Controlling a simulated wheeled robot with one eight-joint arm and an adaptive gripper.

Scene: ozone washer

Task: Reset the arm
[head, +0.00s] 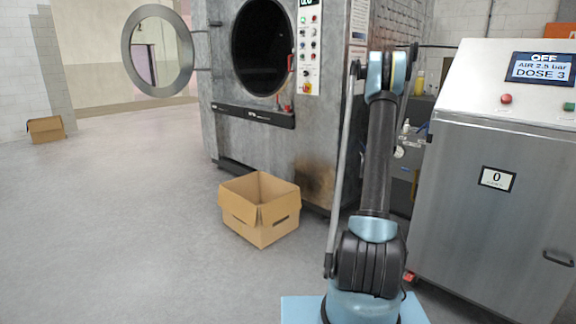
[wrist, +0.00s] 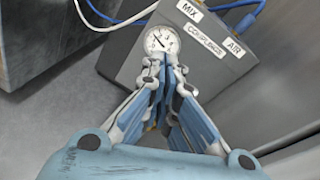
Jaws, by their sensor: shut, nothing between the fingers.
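My arm (head: 378,150) stands up in the right half of the head view, bent at a high joint near the top. Its far part is largely hidden there, and I cannot clearly make out the gripper. In the wrist view my gripper (wrist: 168,72) is shut, its blue-padded fingers together with nothing between them. The fingertips show in front of a round pressure gauge (wrist: 161,41) and a grey box (wrist: 215,45) labelled MIX, COUPLINGS and AIR. I cannot tell whether they touch the gauge.
A large washer (head: 330,120) has its round door (head: 130,60) open. An open cardboard box (head: 243,212) is on the floor before it; another box (head: 46,130) is far left. A steel cabinet (head: 490,220) with an OFF display (head: 540,68) is close right.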

